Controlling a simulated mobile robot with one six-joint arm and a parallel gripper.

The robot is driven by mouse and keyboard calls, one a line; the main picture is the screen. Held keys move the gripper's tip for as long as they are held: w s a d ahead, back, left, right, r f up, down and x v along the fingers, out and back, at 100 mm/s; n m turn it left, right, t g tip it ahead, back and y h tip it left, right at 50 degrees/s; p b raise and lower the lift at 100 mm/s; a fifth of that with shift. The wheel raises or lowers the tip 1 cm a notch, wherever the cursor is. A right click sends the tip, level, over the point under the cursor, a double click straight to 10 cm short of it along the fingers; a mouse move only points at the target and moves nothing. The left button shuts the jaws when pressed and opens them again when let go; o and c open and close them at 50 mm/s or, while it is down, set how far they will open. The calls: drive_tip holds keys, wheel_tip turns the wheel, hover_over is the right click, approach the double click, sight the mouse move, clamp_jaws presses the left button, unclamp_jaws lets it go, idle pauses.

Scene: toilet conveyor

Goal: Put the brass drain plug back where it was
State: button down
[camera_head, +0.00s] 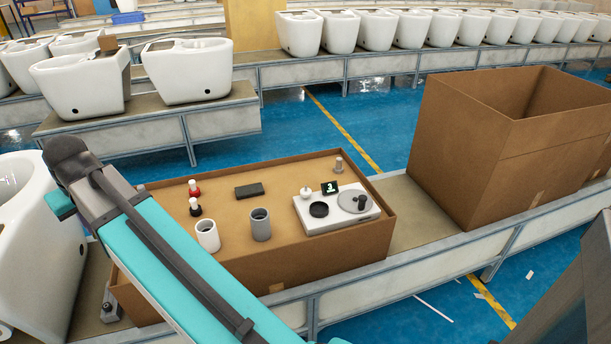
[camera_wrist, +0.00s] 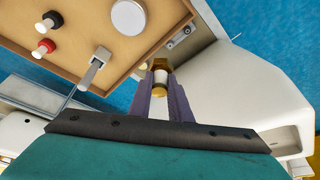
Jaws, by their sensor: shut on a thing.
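In the wrist view my gripper (camera_wrist: 160,88) is shut on a small cylinder with brass ends and a white middle, which I take as the brass drain plug (camera_wrist: 160,78). It is held beside the outer edge of the shallow cardboard tray (camera_wrist: 75,75), close to a white toilet body (camera_wrist: 240,95). I cannot tell whether it touches anything. In the head view the arm reaches to the left end of the tray (camera_head: 285,225); my gripper and the plug do not show there. Where the plug stood earlier cannot be told.
In the tray stand red and black-capped bottles (camera_head: 195,188), a dark block (camera_head: 249,191), a white cup (camera_head: 208,236), a grey cup (camera_head: 261,225) and a white device (camera_head: 337,222). A tall open carton (camera_head: 480,170) stands right. A white toilet (camera_head: 35,260) stands left.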

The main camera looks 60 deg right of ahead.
drive_tip(key=shift+a, duration=0.1)
drive_tip(key=shift+w+d, duration=0.2)
drive_tip(key=shift+d, duration=0.25)
drive_tip(key=d+m+p, duration=0.2)
drive_tip(key=d+p, duration=0.8)
drive_tip(key=d, duration=2.5)
drive_tip(key=s+d+f+p, duration=0.1)
drive_tip(key=s+d+p, duration=0.2)
drive_tip(key=s+d, duration=0.4)
drive_tip(key=s+d+f+m+h+p, duration=0.1)
drive_tip(key=s+d+f+p, duration=0.1)
drive_tip(key=s+d, duration=0.6)
drive_tip(key=s+d+f+p, duration=0.1)
drive_tip(key=s+d+p, duration=0.3)
drive_tip(key=d, duration=1.4)
drive_tip(key=s, duration=0.3)
drive_tip(key=shift+s+f+m, duration=0.2)
drive_tip(key=shift+f+m, duration=0.05)
drive_tip(key=shift+m, duration=0.05)
drive_tip(key=shift+f+p, duration=1.1)
drive_tip(key=shift+f, duration=2)
